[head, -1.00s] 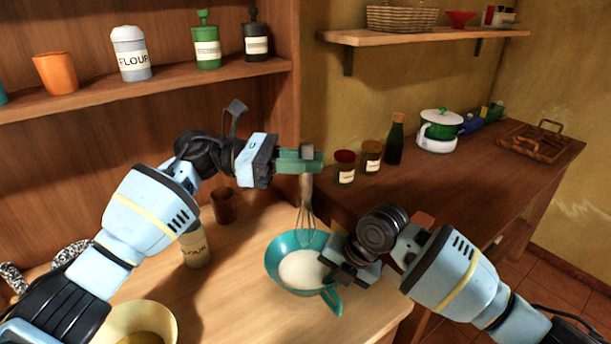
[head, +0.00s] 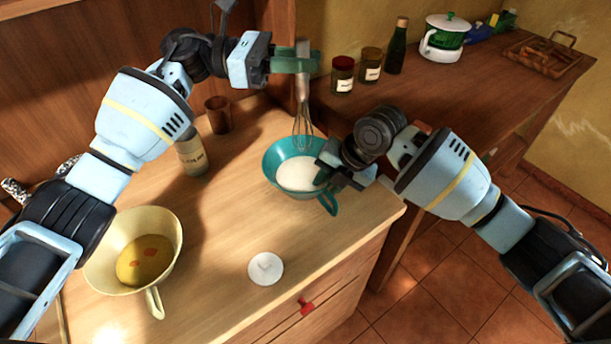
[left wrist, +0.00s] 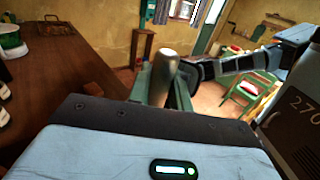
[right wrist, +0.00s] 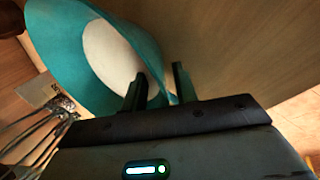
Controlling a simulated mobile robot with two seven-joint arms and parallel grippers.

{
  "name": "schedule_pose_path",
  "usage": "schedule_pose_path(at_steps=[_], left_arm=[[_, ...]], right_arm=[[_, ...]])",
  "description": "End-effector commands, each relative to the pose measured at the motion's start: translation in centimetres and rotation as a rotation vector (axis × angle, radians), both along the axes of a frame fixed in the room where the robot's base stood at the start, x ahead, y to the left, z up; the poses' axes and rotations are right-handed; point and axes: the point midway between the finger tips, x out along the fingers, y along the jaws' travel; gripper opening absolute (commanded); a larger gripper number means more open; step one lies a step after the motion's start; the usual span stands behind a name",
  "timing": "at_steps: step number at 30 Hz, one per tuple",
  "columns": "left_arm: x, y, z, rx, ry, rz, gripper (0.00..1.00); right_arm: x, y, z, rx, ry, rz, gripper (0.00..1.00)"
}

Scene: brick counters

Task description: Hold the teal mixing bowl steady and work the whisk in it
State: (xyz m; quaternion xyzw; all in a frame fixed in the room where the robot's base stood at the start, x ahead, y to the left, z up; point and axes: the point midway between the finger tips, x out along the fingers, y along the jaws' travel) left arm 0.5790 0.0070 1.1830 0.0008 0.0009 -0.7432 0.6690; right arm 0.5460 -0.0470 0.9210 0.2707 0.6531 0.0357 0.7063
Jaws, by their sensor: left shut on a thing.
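The teal mixing bowl (head: 277,171) stands on the wooden counter with white contents; it also shows in the right wrist view (right wrist: 62,38). My left gripper (head: 296,61) is shut on the upright whisk's handle, which shows between its green fingers in the left wrist view (left wrist: 163,78). The whisk's wires (head: 303,122) hang down at the bowl's far side; whether their ends touch the contents I cannot tell. My right gripper (head: 340,174) is at the bowl's right rim. In the right wrist view its dark fingers (right wrist: 158,88) are apart, with the bowl's wall between them.
A cream bowl (head: 103,262) with yellow contents stands front left. A white disc (head: 265,268) lies near the front edge. A flour canister (head: 192,157) and brown cup (head: 217,115) stand behind. Jars, a bottle (head: 397,48) and a pot (head: 447,40) stand on the darker counter.

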Motion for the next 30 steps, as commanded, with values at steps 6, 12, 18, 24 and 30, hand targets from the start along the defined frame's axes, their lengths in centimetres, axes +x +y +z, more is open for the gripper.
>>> schedule_pose_path(at_steps=[6,12,18,24,30], left_arm=[[0.0,0.0,0.0,0.0,-0.001,0.0,0.0],[0.0,0.0,0.1,0.0,-0.001,0.0,0.0],[0.0,0.0,0.0,0.0,-0.001,0.0,0.0],[0.0,0.0,0.0,0.0,0.0,0.0,0.0],[0.0,0.0,0.0,0.0,0.0,0.0,0.0]], right_arm=[[-0.1,-0.7,1.7,0.002,-0.004,0.0,0.29],[-0.7,-2.3,5.2,0.0,-0.005,-0.001,0.29],[-1.3,-3.8,8.5,0.0,-0.003,0.0,0.29],[-1.6,-4.6,10.4,0.001,-0.001,-0.001,0.29],[-1.7,-4.9,10.9,0.0,-0.001,0.0,0.29]])
